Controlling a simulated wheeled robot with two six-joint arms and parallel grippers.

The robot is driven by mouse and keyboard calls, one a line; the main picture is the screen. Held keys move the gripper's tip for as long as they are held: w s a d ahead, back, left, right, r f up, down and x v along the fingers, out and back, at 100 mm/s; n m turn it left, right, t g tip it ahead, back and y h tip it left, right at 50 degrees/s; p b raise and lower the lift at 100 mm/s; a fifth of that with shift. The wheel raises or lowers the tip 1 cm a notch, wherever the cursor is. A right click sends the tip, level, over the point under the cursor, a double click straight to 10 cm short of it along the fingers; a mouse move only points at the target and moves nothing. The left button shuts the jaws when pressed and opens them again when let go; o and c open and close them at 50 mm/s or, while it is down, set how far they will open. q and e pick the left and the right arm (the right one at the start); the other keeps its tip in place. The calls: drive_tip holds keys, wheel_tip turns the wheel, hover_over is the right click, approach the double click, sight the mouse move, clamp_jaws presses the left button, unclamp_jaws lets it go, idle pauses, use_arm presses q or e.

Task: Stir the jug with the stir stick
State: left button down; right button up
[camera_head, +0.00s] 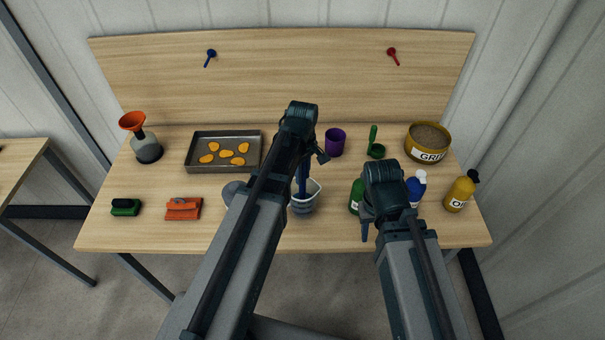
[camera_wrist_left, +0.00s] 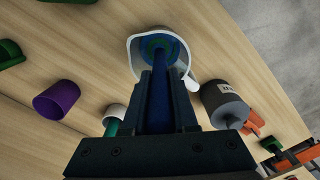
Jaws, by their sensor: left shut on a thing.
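The jug (camera_head: 302,207) is a pale grey vessel with a spout, upright near the front middle of the table. In the left wrist view its white rim (camera_wrist_left: 133,55) surrounds a blue and green interior. My left gripper (camera_head: 308,158) is above the jug and shut on the blue stir stick (camera_head: 303,178). In the left wrist view the stick (camera_wrist_left: 160,88) runs from between the fingers (camera_wrist_left: 163,105) down into the jug's opening; its tip is not clear. My right gripper (camera_head: 367,222) is over the front right of the table, apart from the jug; its opening cannot be made out.
A purple cup (camera_head: 335,142) stands behind the jug. A dark grey cylinder (camera_wrist_left: 226,106) is beside it, mostly behind my left arm in the head view. Green (camera_head: 355,196), blue (camera_head: 416,189) and yellow (camera_head: 460,193) bottles are on the right. A baking tray (camera_head: 190,160) lies back left.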

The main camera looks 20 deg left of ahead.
use_arm(q)
drive_tip(key=shift+f+b, duration=1.95)
drive_tip(key=shift+f, duration=0.3)
drive_tip(key=shift+a, duration=0.1)
